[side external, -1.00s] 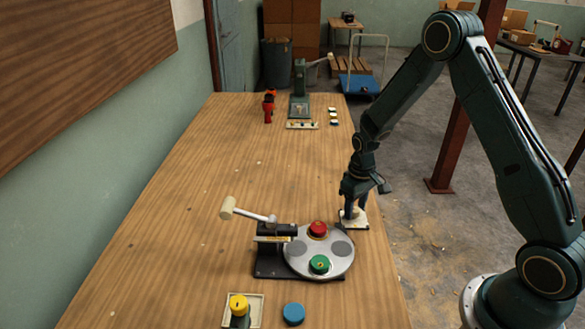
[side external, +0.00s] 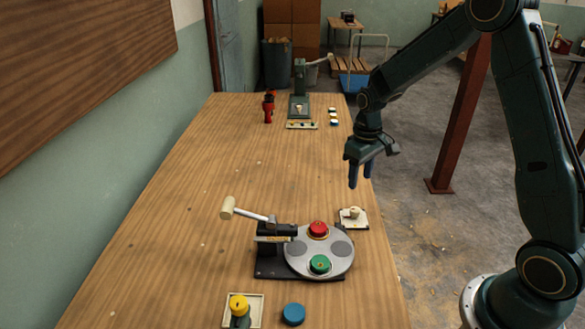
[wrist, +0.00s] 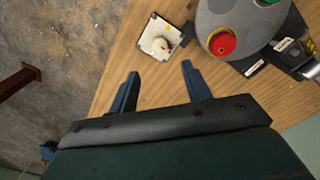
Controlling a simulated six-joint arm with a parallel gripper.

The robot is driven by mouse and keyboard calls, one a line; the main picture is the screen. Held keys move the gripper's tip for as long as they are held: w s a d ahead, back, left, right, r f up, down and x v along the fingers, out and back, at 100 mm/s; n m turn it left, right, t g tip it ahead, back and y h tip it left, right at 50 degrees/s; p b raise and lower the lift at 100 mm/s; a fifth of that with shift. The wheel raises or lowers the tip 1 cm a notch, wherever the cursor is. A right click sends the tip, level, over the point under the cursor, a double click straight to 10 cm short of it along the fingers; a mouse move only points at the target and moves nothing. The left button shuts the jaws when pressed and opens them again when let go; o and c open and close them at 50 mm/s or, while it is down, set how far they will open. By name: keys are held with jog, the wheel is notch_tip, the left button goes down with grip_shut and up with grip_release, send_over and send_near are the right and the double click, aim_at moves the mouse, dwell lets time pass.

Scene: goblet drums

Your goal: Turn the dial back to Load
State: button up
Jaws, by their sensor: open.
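The dial (side external: 354,212) is a cream knob on a square white plate (side external: 346,225) at the table's right edge, beside the grey turntable. In the wrist view the dial (wrist: 160,45) lies just beyond my fingertips, with a small dark reddish mark to its right. The markings on the plate are too small to read. My gripper (side external: 361,182) is open and empty, pointing down, above the table and clear of the dial. Its two blue fingers (wrist: 160,70) stand apart in the wrist view.
The grey turntable (side external: 298,262) carries a red drum (side external: 318,229) and a green drum (side external: 320,264). A mallet (side external: 228,207) juts left from its dark stand. A yellow drum (side external: 239,304) and a blue disc (side external: 293,314) are in front. The table's middle is clear.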

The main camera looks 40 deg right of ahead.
notch_tip(320, 180, up, 3)
jog(key=shift+r, duration=0.1)
dwell(0.5)
jog(key=s+a+r+t, duration=0.2)
jog(key=s+a+r, duration=0.25)
jog(key=r, duration=0.25)
jog(key=s+a+r+t, duration=0.1)
jog(key=s+a+r, duration=0.2)
jog(key=s+r, duration=0.35)
jog(key=s+a+r+t, duration=0.1)
jog(key=s+a, duration=0.1)
jog(key=s, duration=0.4)
jog(key=s+a+r+t, duration=0.1)
jog(key=s+r, duration=0.1)
jog(key=s, duration=0.5)
jog(key=shift+a+r+t, duration=0.15)
jog(key=shift+a+t, duration=0.15)
jog(key=shift+a, duration=0.1)
